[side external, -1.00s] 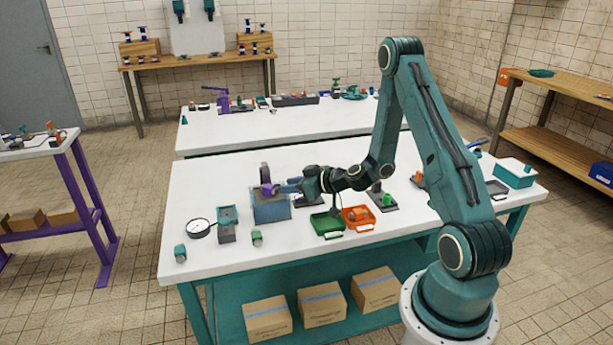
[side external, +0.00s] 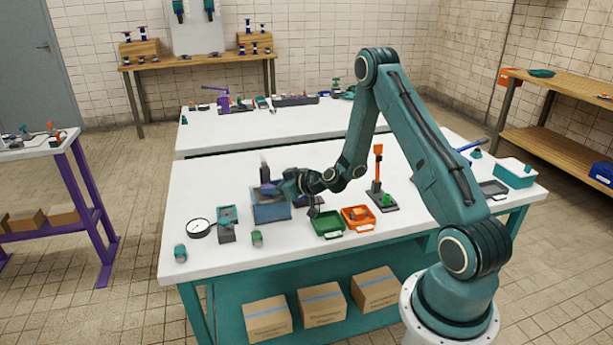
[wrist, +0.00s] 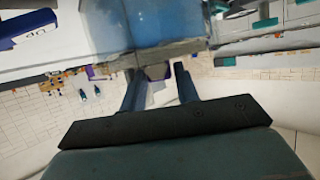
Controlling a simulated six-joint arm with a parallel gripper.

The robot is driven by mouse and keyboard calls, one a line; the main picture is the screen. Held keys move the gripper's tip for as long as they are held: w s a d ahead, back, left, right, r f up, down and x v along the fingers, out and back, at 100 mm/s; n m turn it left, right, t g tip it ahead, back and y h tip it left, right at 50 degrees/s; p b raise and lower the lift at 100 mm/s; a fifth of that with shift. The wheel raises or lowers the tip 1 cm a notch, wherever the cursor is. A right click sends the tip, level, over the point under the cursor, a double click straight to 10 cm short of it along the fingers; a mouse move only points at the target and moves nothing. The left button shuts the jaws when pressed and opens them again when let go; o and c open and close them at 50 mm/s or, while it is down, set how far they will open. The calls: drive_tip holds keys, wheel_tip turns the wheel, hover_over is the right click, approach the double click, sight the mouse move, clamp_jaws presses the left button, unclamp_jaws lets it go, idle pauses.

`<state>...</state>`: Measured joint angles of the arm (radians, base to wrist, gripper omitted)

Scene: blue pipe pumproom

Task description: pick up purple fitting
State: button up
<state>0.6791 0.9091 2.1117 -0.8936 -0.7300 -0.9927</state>
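A purple fitting (side external: 267,187) shows at the top of the blue-grey box (side external: 271,209) on the near bench, beside a dark upright post. My gripper (side external: 282,187) is at the right of the fitting, level with the box top. In the wrist view my gripper's two blue fingers (wrist: 158,72) stand apart with a clear gap between them. A small purplish-grey patch (wrist: 155,72) shows in that gap below the box's edge. I cannot tell whether the fingers touch the fitting.
A green tray (side external: 328,224) and an orange tray (side external: 358,217) lie right of the box. A gauge (side external: 199,228) and a small stand (side external: 227,224) are left of it. An orange-topped upright tool (side external: 378,168) stands further right.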

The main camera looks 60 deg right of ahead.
drive_tip(key=shift+w+f, duration=0.25)
drive_tip(key=shift+w, duration=0.4)
clamp_jaws()
drive_tip(key=shift+r, duration=0.15)
wheel_tip(320, 180, up, 20)
idle(1.0)
idle(0.5)
